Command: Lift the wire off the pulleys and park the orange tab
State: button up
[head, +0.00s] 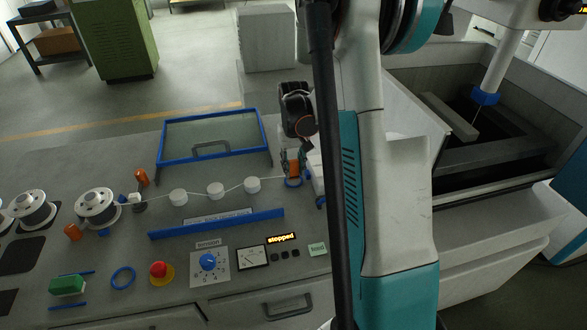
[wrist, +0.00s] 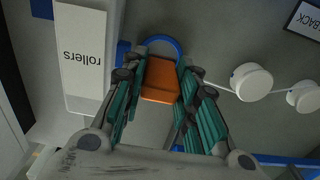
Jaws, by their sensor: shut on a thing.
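My gripper (head: 293,158) is shut on the orange tab (head: 293,169), at the right end of the row of pulleys. In the wrist view the orange tab (wrist: 161,79) sits between the green finger pads, next to a blue ring (wrist: 165,46). Three white pulleys, left (head: 178,196), middle (head: 215,189) and right (head: 252,184), stand on the panel. The thin wire (head: 234,188) runs from the spool side along the pulleys to the tab. In the wrist view it passes close to the nearest pulley (wrist: 251,82); whether it touches is unclear.
A blue-framed clear cover (head: 215,139) lies behind the pulleys and a blue bar (head: 216,223) in front. A wire spool (head: 97,206) and an orange knob (head: 141,177) are at left. A white "rollers" block (wrist: 82,58) is beside my gripper. The display reads "stopped".

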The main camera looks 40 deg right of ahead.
notch_tip(320, 180, up, 18)
jog(key=p, duration=0.4)
jog(key=b, duration=0.4)
send_over(293, 161)
jog(key=shift+d+f, duration=0.1)
jog(key=shift+f, duration=2.65)
jog(key=shift+f, duration=0.15)
jog(key=shift+f+b, duration=0.35)
jog(key=shift+b, duration=0.05)
jog(key=w+a, duration=0.3)
jog(key=a, duration=0.4)
jog(key=w+a, duration=0.3)
jog(key=a, duration=0.4)
jog(key=shift+w, duration=0.4)
jog(key=shift+a, duration=0.1)
jog(key=w+a, duration=0.5)
jog(key=a, duration=0.5)
